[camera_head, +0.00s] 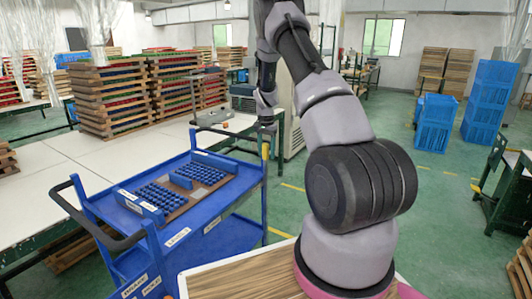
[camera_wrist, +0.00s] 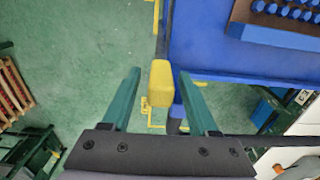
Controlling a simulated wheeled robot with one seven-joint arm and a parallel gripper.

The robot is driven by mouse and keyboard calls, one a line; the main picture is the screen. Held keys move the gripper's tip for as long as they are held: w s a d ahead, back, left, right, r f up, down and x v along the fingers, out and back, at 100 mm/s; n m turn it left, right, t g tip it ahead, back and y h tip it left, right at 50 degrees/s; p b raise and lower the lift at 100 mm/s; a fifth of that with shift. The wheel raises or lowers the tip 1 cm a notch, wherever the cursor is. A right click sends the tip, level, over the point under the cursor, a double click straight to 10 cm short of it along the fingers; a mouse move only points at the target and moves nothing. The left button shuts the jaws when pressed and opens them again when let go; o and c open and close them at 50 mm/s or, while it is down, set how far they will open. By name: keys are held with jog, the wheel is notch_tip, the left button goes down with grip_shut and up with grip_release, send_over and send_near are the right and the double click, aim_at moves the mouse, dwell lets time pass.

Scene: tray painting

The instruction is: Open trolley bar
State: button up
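The blue trolley (camera_head: 190,222) stands left of centre in the head view, and its blue top also shows in the wrist view (camera_wrist: 240,60). A yellow block-shaped piece (camera_wrist: 161,85), which looks like the trolley bar's end, is at the trolley's corner. In the head view it is a small yellow spot (camera_head: 265,150) below my gripper (camera_head: 268,128). In the wrist view my gripper (camera_wrist: 159,72) is open, with one teal finger on each side of the yellow piece. The right finger is nearer to it; I cannot tell whether they touch.
A wooden board (camera_head: 190,193) with several blue pegs lies on the trolley. A black handle (camera_head: 75,212) sticks out at its left. A long white table (camera_head: 95,160) and stacked wooden trays (camera_head: 110,98) are behind. Blue crates (camera_head: 435,122) stand at the right on open green floor.

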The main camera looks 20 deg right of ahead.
notch_tip(320, 180, up, 11)
jog(key=shift+f, duration=0.1)
dwell(0.5)
dwell(0.3)
